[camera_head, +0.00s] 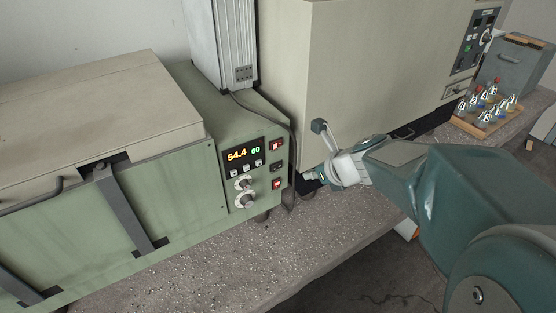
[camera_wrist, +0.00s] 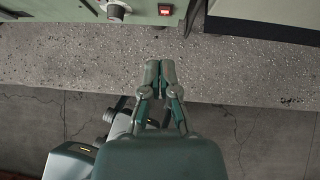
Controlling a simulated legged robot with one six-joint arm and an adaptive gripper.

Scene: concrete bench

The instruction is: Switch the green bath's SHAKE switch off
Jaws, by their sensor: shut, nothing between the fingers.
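The green bath (camera_head: 180,205) stands on the bench at the left, with a control panel on its right end. A display (camera_head: 243,154) reads 54.4 and 60. To its right is a column of switches: a red-lit one at the top (camera_head: 277,145), a dark one in the middle (camera_head: 277,167) and a red-lit one at the bottom (camera_head: 277,184). Their labels are too small to read. My gripper (camera_head: 309,176) is shut and empty, right of the panel and apart from it. In the wrist view my gripper (camera_wrist: 160,66) points toward the bench front, below a red-lit switch (camera_wrist: 165,10).
Two knobs (camera_head: 246,193) sit left of the switches. A dark cable hangs by the bath's right edge. A large beige cabinet (camera_head: 375,60) stands to the right, with a handle near my gripper. A wooden rack of small flasks (camera_head: 485,108) is farther right.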

